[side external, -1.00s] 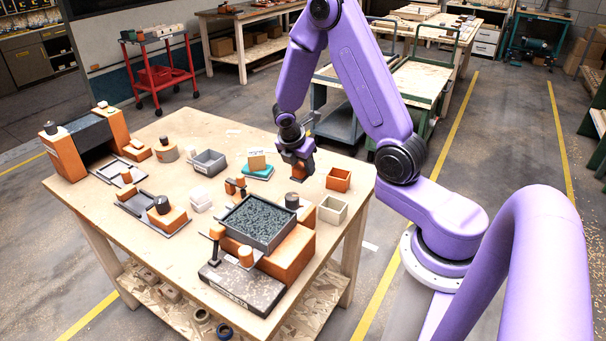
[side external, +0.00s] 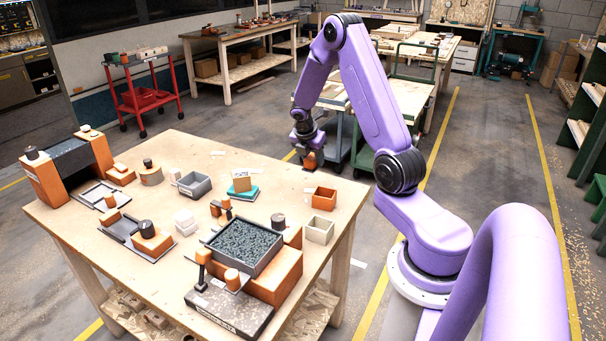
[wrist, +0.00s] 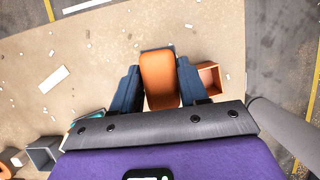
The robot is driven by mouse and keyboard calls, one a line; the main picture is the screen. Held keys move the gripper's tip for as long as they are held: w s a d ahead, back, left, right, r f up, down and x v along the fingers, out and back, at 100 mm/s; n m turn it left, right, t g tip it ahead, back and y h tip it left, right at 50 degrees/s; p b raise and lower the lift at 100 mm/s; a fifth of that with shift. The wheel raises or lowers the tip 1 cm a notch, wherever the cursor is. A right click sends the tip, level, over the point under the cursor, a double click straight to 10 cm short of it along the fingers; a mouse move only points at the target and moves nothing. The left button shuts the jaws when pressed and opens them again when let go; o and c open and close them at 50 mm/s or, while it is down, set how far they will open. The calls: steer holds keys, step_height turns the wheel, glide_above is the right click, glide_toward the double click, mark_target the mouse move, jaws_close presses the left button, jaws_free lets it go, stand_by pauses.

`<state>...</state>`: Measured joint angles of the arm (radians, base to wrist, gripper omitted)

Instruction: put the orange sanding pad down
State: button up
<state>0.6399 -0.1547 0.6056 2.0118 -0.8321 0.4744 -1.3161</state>
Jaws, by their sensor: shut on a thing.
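The orange sanding pad (wrist: 160,80) is held between the two dark blue fingers of my gripper (wrist: 158,88) in the wrist view, with a thin dark layer showing at its far end. In the side view, my gripper (side external: 311,155) is above the far part of the table, and the orange pad (side external: 311,163) shows at its fingertips. The pad appears raised clear of the tabletop. The fingers hide parts of its sides.
An open orange box (side external: 323,198) and a pale box (side external: 319,230) stand near the table's right edge. A teal-based block (side external: 243,190) and grey box (side external: 194,185) lie left of them. The tabletop (side external: 285,173) near the far edge is bare.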

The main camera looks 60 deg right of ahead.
steer(key=w+d+f, duration=0.1)
steer(key=f, duration=0.1)
steer(key=w+d+f, duration=0.1)
steer(key=w+f, duration=0.1)
steer(key=w+d+f, duration=0.2)
steer(key=shift+w+f, duration=0.2)
steer(key=shift+f, duration=0.05)
steer(key=shift+w+d+f, duration=0.15)
steer(key=shift+f, duration=1.6)
steer(key=o, duration=1.1)
steer(key=shift+f, duration=0.15)
steer(key=shift+c, duration=0.2)
